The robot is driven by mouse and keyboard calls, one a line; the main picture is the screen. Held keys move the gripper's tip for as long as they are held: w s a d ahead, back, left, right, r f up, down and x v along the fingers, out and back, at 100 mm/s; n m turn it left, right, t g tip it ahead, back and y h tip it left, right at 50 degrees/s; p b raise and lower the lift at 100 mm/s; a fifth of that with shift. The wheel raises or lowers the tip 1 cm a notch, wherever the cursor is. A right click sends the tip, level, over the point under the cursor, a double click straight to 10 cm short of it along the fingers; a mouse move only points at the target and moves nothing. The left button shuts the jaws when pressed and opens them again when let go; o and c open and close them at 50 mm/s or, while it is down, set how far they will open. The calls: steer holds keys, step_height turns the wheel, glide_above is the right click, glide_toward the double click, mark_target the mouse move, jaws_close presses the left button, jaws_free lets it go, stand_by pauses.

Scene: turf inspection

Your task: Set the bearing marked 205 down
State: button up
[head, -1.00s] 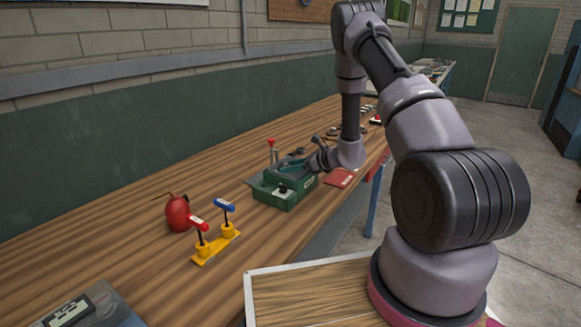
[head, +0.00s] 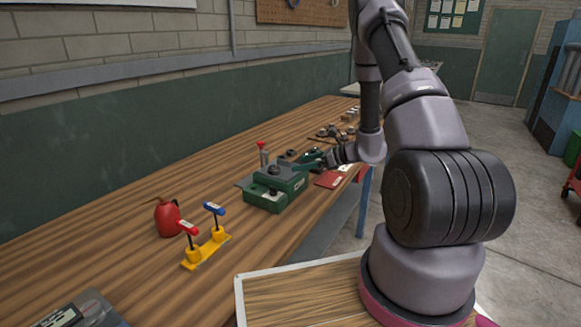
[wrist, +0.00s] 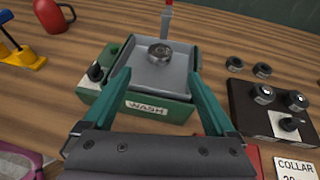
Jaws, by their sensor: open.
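A steel bearing ring (wrist: 161,52) lies in the grey basin of the green unit labelled WASH (wrist: 143,107); no mark on it is readable. In the head view the green unit (head: 266,202) stands on the bench, with a dark round thing on its top. My gripper (wrist: 165,82) is open, its two teal fingers spread and nothing between them. The ring is beyond the fingertips, apart from them. In the head view my gripper (head: 312,165) is just right of the unit.
A red oil can (head: 167,217) and a yellow stand with red and blue handles (head: 206,249) are nearer on the bench. A dark block (wrist: 270,108) with several round parts stands right of the unit, by a COLLAR card (wrist: 295,168). A red-tipped post (wrist: 166,20) rises behind the basin.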

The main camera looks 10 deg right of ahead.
steer(key=s+a+r+n+g, duration=0.3)
steer(key=s+r+n, duration=0.35)
steer(key=r, duration=0.45)
steer(key=s+a+r+n+g, duration=0.25)
steer(key=s+r+n, duration=0.35)
steer(key=r, duration=0.5)
steer(key=s+d+r+n+t+h, duration=0.2)
steer(key=s+r+n+h, duration=0.2)
steer(key=s, duration=0.5)
steer(key=s+d+r+n+t+h, duration=0.2)
steer(key=s+r+n+h, duration=0.2)
steer(key=s+r, duration=0.5)
steer(key=shift+t+h, duration=0.35)
steer(key=shift+h, duration=0.15)
steer(key=shift+w+d+n, duration=0.1)
steer(key=shift+n, duration=0.15)
steer(key=shift+c, duration=0.3)
